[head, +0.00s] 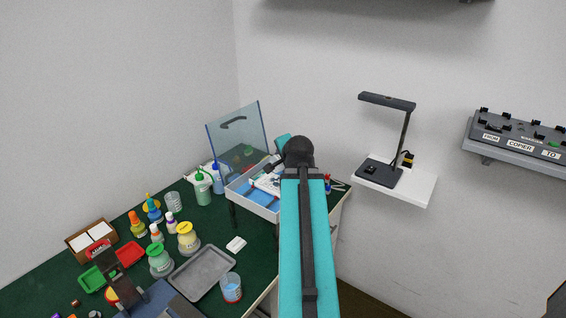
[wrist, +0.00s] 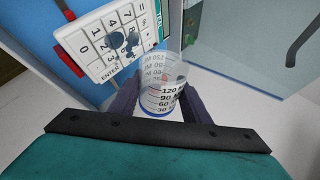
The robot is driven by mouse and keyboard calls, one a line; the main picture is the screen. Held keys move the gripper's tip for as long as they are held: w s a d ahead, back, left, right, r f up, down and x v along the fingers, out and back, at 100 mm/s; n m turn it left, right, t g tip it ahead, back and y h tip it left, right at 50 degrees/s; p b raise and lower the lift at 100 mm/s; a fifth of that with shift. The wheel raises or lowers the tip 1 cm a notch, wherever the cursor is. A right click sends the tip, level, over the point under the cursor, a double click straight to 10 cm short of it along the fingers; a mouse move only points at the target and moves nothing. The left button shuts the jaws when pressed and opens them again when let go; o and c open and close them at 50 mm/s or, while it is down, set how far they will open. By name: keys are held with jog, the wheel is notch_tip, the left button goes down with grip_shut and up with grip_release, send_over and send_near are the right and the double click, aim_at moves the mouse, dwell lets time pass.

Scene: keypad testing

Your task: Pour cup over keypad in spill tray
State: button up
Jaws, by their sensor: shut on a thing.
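My gripper (wrist: 160,92) is shut on a clear graduated cup (wrist: 163,72), one dark finger on each side. The cup has printed marks and blue at its bottom; its tilt is hard to tell. The white keypad (wrist: 92,46) lies just beyond and left of the cup's mouth, with dark grey-blue blotches over some keys. In the head view, the keypad (head: 266,183) lies partly visible in the spill tray (head: 247,201), a white-walled tray with a blue floor. The tray's blue floor (wrist: 48,62) borders the keypad in the wrist view. My arm hides the gripper and cup in the head view.
A clear panel with a dark handle (head: 238,135) stands up behind the tray. Left on the green table are bottles, a grey tray (head: 203,272) and another beaker (head: 231,288). A lamp (head: 385,172) stands on a white shelf at right.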

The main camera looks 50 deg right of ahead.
jog(key=shift+d+r+y+p, duration=0.1)
jog(key=shift+r+y+p, duration=0.35)
jog(key=shift+p, duration=0.55)
jog(key=shift+f+m+y, duration=0.1)
jog(key=shift+m+y, duration=0.15)
jog(key=shift+m, duration=0.05)
jog(key=shift+p, duration=1.1)
jog(key=shift+f, duration=0.2)
